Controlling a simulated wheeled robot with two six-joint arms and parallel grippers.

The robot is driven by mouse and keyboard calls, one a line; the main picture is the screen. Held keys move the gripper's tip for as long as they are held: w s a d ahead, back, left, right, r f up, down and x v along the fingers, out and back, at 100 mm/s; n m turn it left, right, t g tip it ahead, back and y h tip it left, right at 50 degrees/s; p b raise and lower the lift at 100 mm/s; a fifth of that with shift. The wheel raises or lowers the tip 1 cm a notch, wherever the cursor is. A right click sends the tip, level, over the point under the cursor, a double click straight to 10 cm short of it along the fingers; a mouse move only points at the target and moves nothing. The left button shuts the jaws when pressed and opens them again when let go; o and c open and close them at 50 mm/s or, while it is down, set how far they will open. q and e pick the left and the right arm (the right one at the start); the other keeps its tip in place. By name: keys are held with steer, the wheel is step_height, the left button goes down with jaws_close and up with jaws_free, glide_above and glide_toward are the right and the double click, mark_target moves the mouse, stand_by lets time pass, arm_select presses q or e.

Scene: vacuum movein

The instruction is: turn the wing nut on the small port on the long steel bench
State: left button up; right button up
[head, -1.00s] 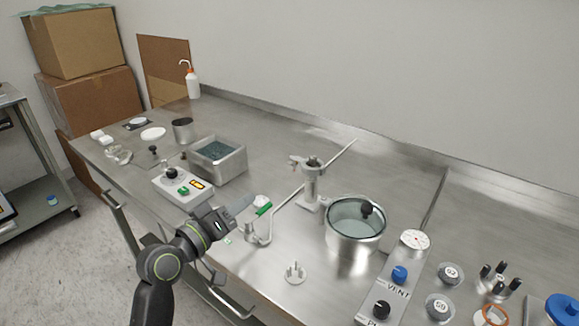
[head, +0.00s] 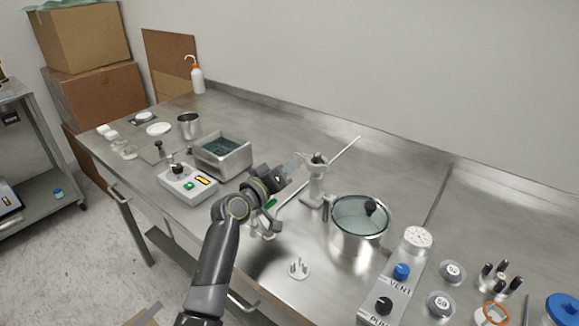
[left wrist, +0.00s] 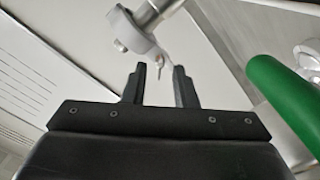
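My left gripper (head: 293,165) reaches over the long steel bench (head: 275,125), beside the upper part of a metal post fitting (head: 316,182). I cannot tell for sure that this fitting is the small port. In the left wrist view, the gripper (left wrist: 160,82) is open, with a gap between its two dark fingers. A grey rounded collar on a metal rod (left wrist: 142,32) is just beyond the fingertips. A small metal tab (left wrist: 160,62), possibly the wing nut, shows near the gap. A green handle (left wrist: 285,95) is at right. My right gripper is out of view.
A lidded pot (head: 357,227) stands right of the post. A control box (head: 188,185) and an open bath (head: 223,153) stand to its left. A pronged white piece (head: 298,268) lies in front. The VENT panel (head: 397,278) stands further right. The back middle of the bench is clear.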

arm_select(q)
steer(key=shift+w+d, duration=0.2)
steer(key=shift+w, duration=0.05)
steer(key=shift+c, duration=0.3)
jaws_close()
steer(key=n+p, duration=0.1)
steer(key=n, duration=0.1)
steer(key=shift+n+p, duration=0.3)
steer(key=shift+n, duration=0.1)
steer(key=shift+o, duration=0.3)
jaws_free()
